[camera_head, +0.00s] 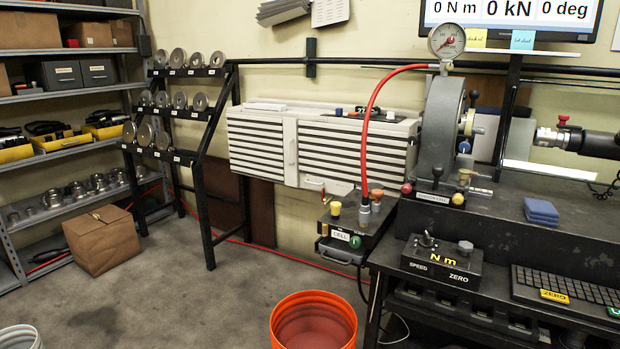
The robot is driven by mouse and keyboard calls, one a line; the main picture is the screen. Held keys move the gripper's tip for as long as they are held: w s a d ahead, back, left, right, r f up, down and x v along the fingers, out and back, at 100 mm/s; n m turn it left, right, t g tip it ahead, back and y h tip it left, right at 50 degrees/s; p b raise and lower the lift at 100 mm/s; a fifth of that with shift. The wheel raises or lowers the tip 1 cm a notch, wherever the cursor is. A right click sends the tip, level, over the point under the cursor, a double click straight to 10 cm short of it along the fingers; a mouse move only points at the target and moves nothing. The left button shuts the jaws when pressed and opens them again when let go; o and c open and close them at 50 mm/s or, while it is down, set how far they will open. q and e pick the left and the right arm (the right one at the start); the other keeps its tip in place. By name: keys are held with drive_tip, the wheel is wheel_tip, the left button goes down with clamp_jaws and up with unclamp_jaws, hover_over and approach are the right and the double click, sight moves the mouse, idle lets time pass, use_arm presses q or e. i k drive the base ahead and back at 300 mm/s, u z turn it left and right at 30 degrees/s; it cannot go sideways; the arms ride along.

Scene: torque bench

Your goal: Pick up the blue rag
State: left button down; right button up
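The blue rag (541,211) lies folded in a small stack on the black bench top (500,206), in the right part of the head view. It sits behind the keyboard and to the right of the test machine. Nothing touches it or covers it. Neither of my grippers shows in the head view.
A black control box (441,262) and a keyboard (570,291) lie in front of the rag. The grey round machine (440,125) with its gauge stands to its left. A black horizontal tool (580,140) extends above it. An orange bucket (313,322) stands on the floor.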

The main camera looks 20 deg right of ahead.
sight(537, 211)
drive_tip(key=z, duration=1.85)
